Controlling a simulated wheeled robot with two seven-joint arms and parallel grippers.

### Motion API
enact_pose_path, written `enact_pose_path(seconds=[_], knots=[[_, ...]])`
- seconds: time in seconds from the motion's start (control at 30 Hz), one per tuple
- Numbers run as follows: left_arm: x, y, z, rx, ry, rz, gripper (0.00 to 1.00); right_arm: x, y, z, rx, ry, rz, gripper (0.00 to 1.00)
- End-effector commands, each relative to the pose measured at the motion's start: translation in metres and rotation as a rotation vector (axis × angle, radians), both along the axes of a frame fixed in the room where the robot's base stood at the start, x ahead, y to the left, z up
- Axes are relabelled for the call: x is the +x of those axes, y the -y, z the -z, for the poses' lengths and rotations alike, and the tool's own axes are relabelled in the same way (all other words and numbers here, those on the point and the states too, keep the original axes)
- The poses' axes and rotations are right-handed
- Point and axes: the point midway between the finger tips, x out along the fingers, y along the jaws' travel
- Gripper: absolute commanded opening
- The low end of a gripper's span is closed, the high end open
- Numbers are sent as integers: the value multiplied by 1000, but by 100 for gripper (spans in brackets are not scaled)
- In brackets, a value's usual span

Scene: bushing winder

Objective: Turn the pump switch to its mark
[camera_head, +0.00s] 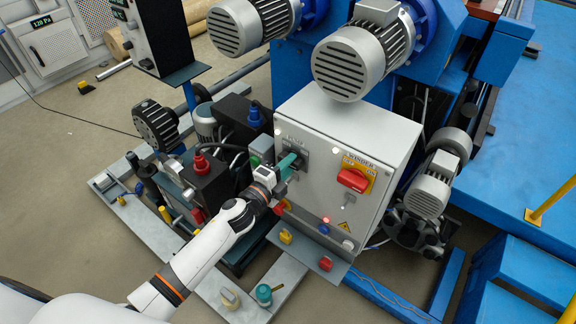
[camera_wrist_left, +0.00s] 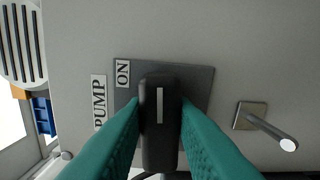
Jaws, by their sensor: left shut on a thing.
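The pump switch is a black knob (camera_wrist_left: 160,105) on a dark square plate (camera_wrist_left: 200,88), on the light grey control box (camera_head: 330,137). In the wrist view the knob's white line stands upright. The ON label (camera_wrist_left: 123,73) lies to the left of the line's upper end, and the PUMP label (camera_wrist_left: 99,101) is beside the plate. My left gripper (camera_head: 289,164) reaches the box's front; its teal fingers are shut on the knob, one on each side. In the head view the fingers hide most of the knob. My right gripper is not in view.
A red winder switch (camera_head: 352,180) on a yellow plate sits right of the pump switch. A small metal lever (camera_wrist_left: 268,127) sticks out near the plate. A shelf with coloured buttons (camera_head: 325,263) lies below the box. Grey motors (camera_head: 360,55) stand above and beside it.

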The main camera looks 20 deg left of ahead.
Motion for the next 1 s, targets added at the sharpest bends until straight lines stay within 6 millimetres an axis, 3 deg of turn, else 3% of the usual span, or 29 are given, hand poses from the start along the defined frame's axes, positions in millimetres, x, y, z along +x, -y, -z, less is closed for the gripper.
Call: enact_pose_path(seconds=[0.77, 0.8, 0.9, 1.0], knots=[[-1, 1, 2, 97, 32, 2, 1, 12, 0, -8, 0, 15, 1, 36], [-1, 1, 2, 97, 32, 2, 28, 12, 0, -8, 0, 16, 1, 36], [-1, 1, 2, 96, 32, 2, 45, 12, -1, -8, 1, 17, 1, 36], [0, 0, 2, 95, 32, 1, 45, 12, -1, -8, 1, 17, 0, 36]])
